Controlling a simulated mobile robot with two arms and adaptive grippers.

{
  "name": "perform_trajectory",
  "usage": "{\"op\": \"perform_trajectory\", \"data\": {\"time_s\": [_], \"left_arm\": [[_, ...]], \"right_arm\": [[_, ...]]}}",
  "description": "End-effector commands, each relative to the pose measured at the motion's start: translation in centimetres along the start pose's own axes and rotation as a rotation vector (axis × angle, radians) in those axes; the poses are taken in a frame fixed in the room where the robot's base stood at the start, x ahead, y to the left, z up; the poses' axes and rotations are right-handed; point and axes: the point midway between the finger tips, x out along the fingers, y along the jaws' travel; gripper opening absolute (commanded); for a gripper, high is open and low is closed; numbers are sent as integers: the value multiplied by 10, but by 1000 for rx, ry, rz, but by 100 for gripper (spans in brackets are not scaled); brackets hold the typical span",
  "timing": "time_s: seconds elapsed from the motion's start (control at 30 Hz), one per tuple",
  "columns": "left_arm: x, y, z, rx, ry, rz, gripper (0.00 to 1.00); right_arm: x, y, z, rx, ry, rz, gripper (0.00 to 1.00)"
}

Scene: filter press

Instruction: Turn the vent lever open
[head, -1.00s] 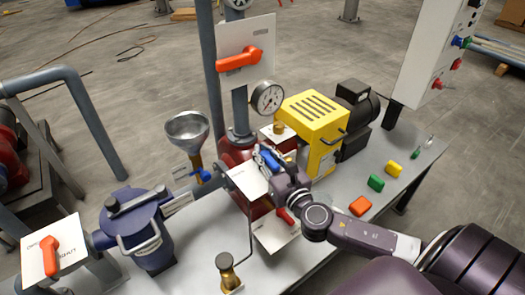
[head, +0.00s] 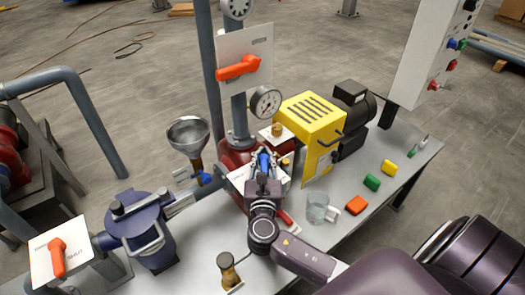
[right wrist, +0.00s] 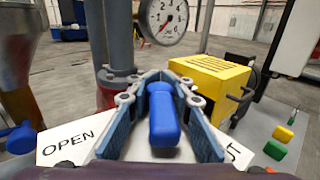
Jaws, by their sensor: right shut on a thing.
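The blue vent lever (right wrist: 163,115) stands between the two fingers of my right gripper (right wrist: 160,84) in the right wrist view. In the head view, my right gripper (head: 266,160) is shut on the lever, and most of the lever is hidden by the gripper. Under it is a white label plate (right wrist: 72,140). OPEN reads at its left and the end of SHUT at its right, with the lever between the two words. The middle of the plate is covered by my gripper. My left gripper is not in view.
A pressure gauge (head: 266,102) and red-handled valve (head: 238,67) stand behind. The yellow machine (head: 312,122) is close on the right, the funnel (head: 188,133) on the left. A clear glass (head: 317,208) and several coloured blocks sit on the bench.

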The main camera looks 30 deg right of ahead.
Motion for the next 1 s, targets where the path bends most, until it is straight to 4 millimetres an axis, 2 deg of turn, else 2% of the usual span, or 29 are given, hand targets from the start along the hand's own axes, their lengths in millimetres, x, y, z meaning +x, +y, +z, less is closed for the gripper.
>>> {"op": "perform_trajectory", "data": {"time_s": [0.37, 0.7, 1.0], "left_arm": [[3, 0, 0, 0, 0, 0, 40], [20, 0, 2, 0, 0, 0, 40], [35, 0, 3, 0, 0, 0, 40]], "right_arm": [[-1, -1, -2, 5, 3, -359, 0], [-3, -6, -3, 2, 1, -662, 0], [-4, -8, -2, 3, 0, -845, 0]]}}
